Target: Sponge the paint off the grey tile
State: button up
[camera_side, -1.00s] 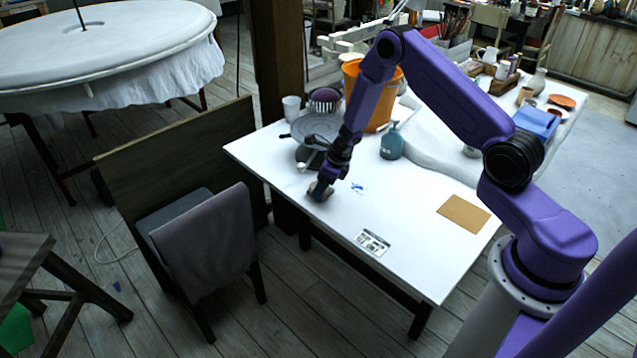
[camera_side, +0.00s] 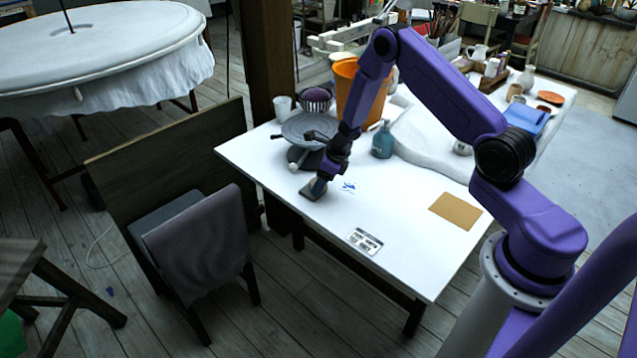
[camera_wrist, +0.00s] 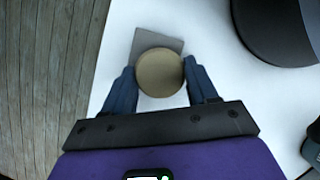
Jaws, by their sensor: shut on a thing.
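My gripper (camera_wrist: 160,82) is shut on a round tan sponge (camera_wrist: 160,72), with one blue finger on each side of it. The grey tile (camera_wrist: 174,45) lies on the white table below, and the sponge covers much of it in the wrist view. I see no paint on the uncovered part of the tile. In the side view, my gripper (camera_side: 318,184) points down at the tile (camera_side: 308,192) near the table's left front edge. I cannot tell whether the sponge touches the tile.
A grey turntable (camera_side: 308,130) stands close behind my gripper. A teal bottle (camera_side: 382,142) and an orange bucket (camera_side: 352,95) stand further back. Blue marks (camera_side: 348,187) are on the white table (camera_side: 400,210). A printed card (camera_side: 365,241) and a brown sheet (camera_side: 455,210) lie to the right.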

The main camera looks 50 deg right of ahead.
aim_at(305, 190)
jog(key=shift+w, duration=0.95)
jog(key=shift+w+a, duration=0.35)
jog(key=shift+a, duration=0.3)
jog(key=shift+s+a, duration=0.35)
jog(key=shift+a, duration=0.4)
jog(key=shift+s, duration=0.4)
jog(key=shift+s+d+f, duration=0.1)
jog(key=shift+s, duration=0.35)
jog(key=shift+d, duration=0.1)
jog(key=shift+s+d, duration=0.45)
jog(key=shift+d, duration=0.1)
jog(key=shift+w+d, duration=0.55)
jog(key=shift+d, duration=0.15)
